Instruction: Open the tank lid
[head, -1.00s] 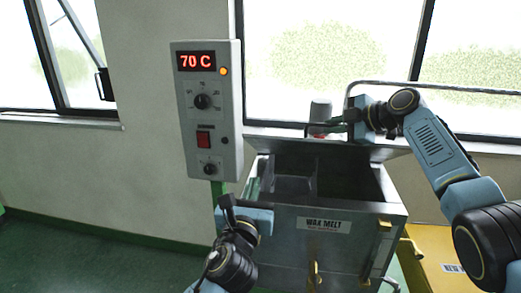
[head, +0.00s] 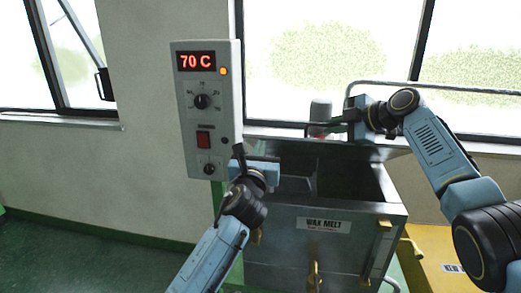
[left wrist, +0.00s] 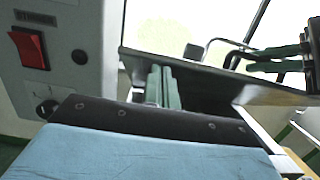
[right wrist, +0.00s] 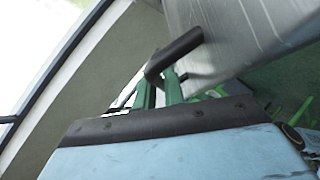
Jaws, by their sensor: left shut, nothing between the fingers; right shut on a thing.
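The grey wax melt tank (head: 325,248) stands below the window with its dark inside showing. Its lid (head: 335,152) is raised and leans up at the back of the opening. My right gripper (head: 343,125) is at the lid's top edge, shut on the black lid handle (right wrist: 176,54), which shows in the right wrist view.
The control box (head: 208,110) reads 70 C and stands close to my left gripper, with a red switch (head: 203,139) and knobs. A metal rail (head: 440,87) runs behind the tank. A yellow surface (head: 440,262) lies to the right. The floor at left is clear.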

